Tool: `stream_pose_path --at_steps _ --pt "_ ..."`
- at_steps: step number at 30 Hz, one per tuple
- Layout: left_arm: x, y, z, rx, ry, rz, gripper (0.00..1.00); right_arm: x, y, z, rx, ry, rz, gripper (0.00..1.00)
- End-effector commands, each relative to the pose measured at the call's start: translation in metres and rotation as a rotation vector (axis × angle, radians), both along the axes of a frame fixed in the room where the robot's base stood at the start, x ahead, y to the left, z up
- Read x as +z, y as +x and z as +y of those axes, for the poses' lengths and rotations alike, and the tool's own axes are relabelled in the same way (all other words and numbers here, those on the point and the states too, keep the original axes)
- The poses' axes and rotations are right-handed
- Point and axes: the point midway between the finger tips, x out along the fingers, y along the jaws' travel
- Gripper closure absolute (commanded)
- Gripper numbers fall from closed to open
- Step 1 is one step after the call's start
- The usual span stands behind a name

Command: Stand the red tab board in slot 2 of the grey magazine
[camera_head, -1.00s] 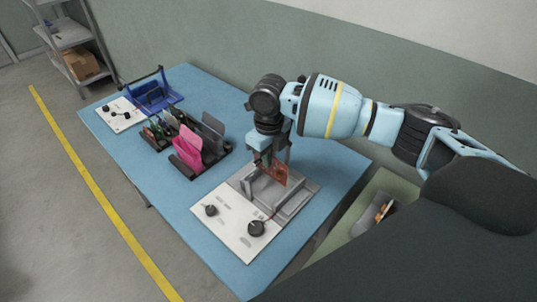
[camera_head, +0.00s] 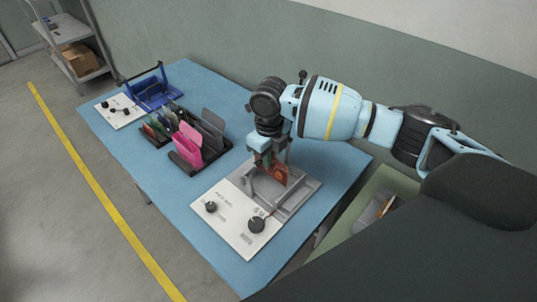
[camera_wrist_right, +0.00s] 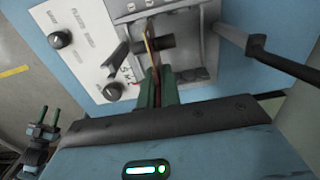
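My right gripper (camera_head: 270,160) is shut on a thin red-brown board (camera_head: 280,174) that stands upright. The board is over or in the grey fixture (camera_head: 308,190) on the white panel; I cannot tell whether it touches. In the right wrist view the board (camera_wrist_right: 150,38) shows nearly edge-on beyond the green fingers. A dark grey rack (camera_head: 188,168) holds pink and grey boards; it may be the grey magazine, but no slot numbers are readable. My left gripper (camera_wrist_right: 44,123) is empty, its green fingers apart, at the lower left of the right wrist view.
The white panel (camera_head: 232,222) has black knobs and lies at the blue table's near end. Another rack (camera_head: 152,138) with several boards and a blue fixture (camera_head: 152,92) stand farther back. A greenish tray (camera_head: 365,218) is at the right. The table's left strip is clear.

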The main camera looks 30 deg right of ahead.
Motion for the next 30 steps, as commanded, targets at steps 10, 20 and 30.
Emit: stream_pose_path --at_steps 10,20,30 --pt "-0.002 -0.002 0.0 0.0 0.0 0.005 0.57 -0.006 0.0 0.0 0.0 0.0 0.0 1.0" --pt "-0.003 -0.003 0.0 0.0 0.001 0.007 0.57 -0.008 0.0 0.0 0.0 0.0 0.001 1.0" --pt "-0.009 -0.007 0.0 0.001 0.001 0.018 0.57 -0.021 -0.001 0.0 0.0 0.0 0.003 1.0"
